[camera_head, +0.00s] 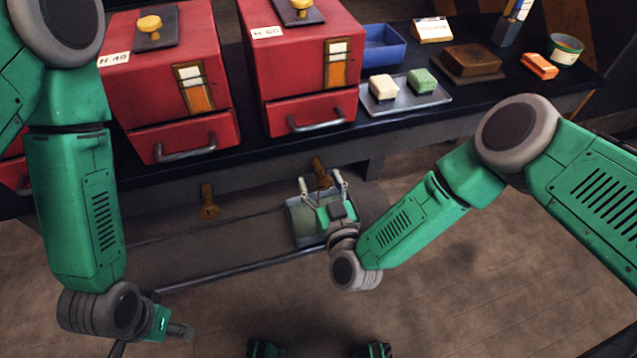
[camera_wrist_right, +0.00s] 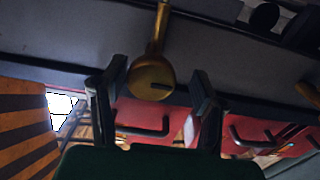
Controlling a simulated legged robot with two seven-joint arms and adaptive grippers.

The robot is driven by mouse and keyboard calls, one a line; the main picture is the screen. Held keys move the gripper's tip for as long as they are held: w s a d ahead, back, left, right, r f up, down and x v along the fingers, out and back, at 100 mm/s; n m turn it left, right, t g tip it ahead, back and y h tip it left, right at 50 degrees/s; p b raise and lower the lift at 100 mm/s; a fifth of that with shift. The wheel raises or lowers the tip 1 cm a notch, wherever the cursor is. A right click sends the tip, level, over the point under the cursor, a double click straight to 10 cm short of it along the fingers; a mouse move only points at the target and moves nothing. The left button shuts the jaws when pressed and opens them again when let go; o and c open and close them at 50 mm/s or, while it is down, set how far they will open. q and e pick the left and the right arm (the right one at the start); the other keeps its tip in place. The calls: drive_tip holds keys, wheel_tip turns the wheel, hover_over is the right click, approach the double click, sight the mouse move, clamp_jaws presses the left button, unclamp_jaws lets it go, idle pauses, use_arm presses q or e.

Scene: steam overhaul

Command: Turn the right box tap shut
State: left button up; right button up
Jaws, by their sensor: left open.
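The right box tap (camera_head: 321,172) is a brass tap on the bench front below the right red box (camera_head: 303,60). My right gripper (camera_head: 322,186) is open, one finger on each side of the tap. In the wrist view its fingertips (camera_wrist_right: 158,82) frame the tap with gaps on both sides; I cannot tell how deep the tap sits between them. My left gripper (camera_head: 172,329) is open at lower left, away from the taps.
A second brass tap (camera_head: 208,201) is below the left red box (camera_head: 165,78). A grey metal tray (camera_head: 297,224) is beneath my right gripper. A rail (camera_head: 235,268) runs low along the bench. The bench top holds a soap tray (camera_head: 405,103), a blue bin (camera_head: 384,45) and a brown block (camera_head: 471,60).

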drive_tip(key=shift+w+d, duration=0.1)
drive_tip(key=shift+d, duration=0.85)
drive_tip(key=shift+a, duration=0.45)
drive_tip(key=c, duration=1)
drive_tip(key=shift+a, duration=0.45)
drive_tip(key=shift+c, duration=0.9)
drive_tip(key=shift+d, duration=0.35)
drive_tip(key=shift+a+m, duration=0.15)
drive_tip(key=shift+m, duration=0.85)
drive_tip(key=m, duration=0.2)
drive_tip(key=shift+m, duration=0.4)
drive_tip(key=m, duration=0.4)
drive_tip(key=shift+d+f, duration=0.2)
drive_tip(key=shift+d, duration=0.05)
drive_tip(key=m+b, duration=0.1)
drive_tip(key=m, duration=0.4)
drive_tip(key=shift+f, duration=0.15)
use_arm(q)
drive_tip(key=shift+d+f+b, duration=0.25)
drive_tip(key=shift+f+b, duration=0.15)
drive_tip(key=shift+f, duration=0.15)
drive_tip(key=shift+d+f+b, duration=0.2)
drive_tip(key=shift+f+b, duration=0.15)
drive_tip(key=shift+f, duration=0.2)
use_arm(e)
drive_tip(key=m, duration=0.4)
drive_tip(key=shift+d+f, duration=0.15)
drive_tip(key=shift+m, duration=0.3)
